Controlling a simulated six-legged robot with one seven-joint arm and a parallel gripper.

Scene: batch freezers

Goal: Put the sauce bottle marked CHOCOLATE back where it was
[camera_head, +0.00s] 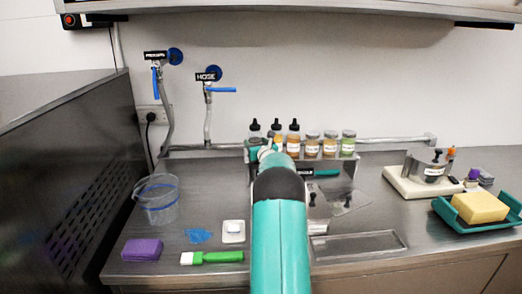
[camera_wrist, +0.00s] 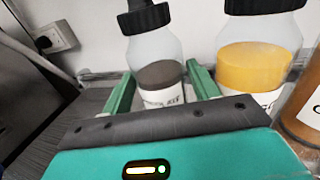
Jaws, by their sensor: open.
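A row of sauce bottles with black nozzle caps stands on the back shelf in the head view. In the wrist view, a clear bottle with dark grey-brown contents (camera_wrist: 158,48) stands upright between the fingers of my gripper (camera_wrist: 160,72). My gripper is open, one finger on each side of this bottle; I cannot tell whether either finger touches it. Its white label is partly covered by my gripper, and I cannot read CHOCOLATE on it. A bottle with yellow-orange contents (camera_wrist: 258,65) stands to its right. In the head view my arm hides much of the left bottles.
A brown-filled container (camera_wrist: 305,110) is at the wrist view's right edge. Several lidded jars (camera_head: 329,145) continue the row rightward. A clear bucket (camera_head: 157,200), purple sponge (camera_head: 142,250) and green brush (camera_head: 212,258) are left. A yellow sponge (camera_head: 478,207) lies on a green tray (camera_head: 450,215) right.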

